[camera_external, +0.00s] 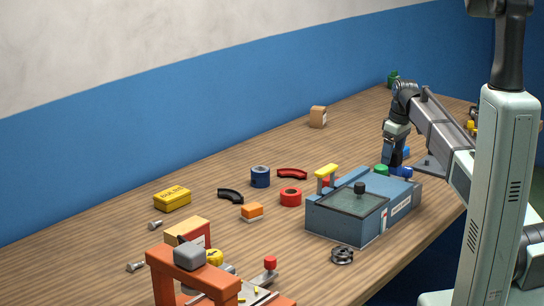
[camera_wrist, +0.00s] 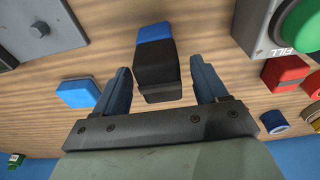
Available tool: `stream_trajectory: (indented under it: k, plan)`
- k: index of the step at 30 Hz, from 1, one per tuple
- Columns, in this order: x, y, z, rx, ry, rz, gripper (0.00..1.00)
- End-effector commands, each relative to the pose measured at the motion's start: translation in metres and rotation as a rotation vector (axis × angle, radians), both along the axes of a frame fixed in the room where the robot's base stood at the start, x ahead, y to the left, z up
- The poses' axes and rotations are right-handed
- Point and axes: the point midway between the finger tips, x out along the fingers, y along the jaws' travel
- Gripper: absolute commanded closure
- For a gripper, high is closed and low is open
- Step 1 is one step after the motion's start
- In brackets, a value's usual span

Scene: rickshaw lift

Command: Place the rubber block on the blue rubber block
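A dark block (camera_wrist: 157,78) with a blue far end (camera_wrist: 154,32) lies on the table between my gripper's fingers in the wrist view. My gripper (camera_wrist: 160,72) is open, with wood showing between each finger and the block. A lighter blue block (camera_wrist: 78,93) lies just left of the left finger, apart from the dark block. In the external view my gripper (camera_external: 392,166) points down near the table's right side. Blue pieces show beside it there, one at its fingertips (camera_external: 403,171) and one behind it (camera_external: 406,152); the dark block cannot be made out there.
A blue-grey machine box (camera_external: 345,221) with a green button (camera_external: 381,170) stands close to my gripper. The button also shows at the wrist view's right (camera_wrist: 300,35). A grey plate (camera_wrist: 40,30) lies upper left there. Red and blue rings lie on the table's middle.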

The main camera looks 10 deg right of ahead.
Motion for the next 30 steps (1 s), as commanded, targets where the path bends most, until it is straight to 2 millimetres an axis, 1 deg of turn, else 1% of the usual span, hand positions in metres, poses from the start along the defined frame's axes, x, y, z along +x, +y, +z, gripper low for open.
stream_trajectory:
  k: [8,11,13,17,24,30]
  plan:
    - [0.000,0.000,0.001,0.000,0.000,0.000,0.26]
    - [0.000,0.000,0.005,0.001,-0.001,0.000,0.26]
    - [0.000,-0.001,0.012,0.000,-0.001,0.000,0.26]
    - [-0.002,-0.003,0.031,0.001,-0.002,0.000,0.26]
    - [-0.007,-0.008,0.074,0.001,-0.002,0.000,0.26]
    - [-0.010,-0.011,0.102,0.000,-0.001,0.000,0.26]
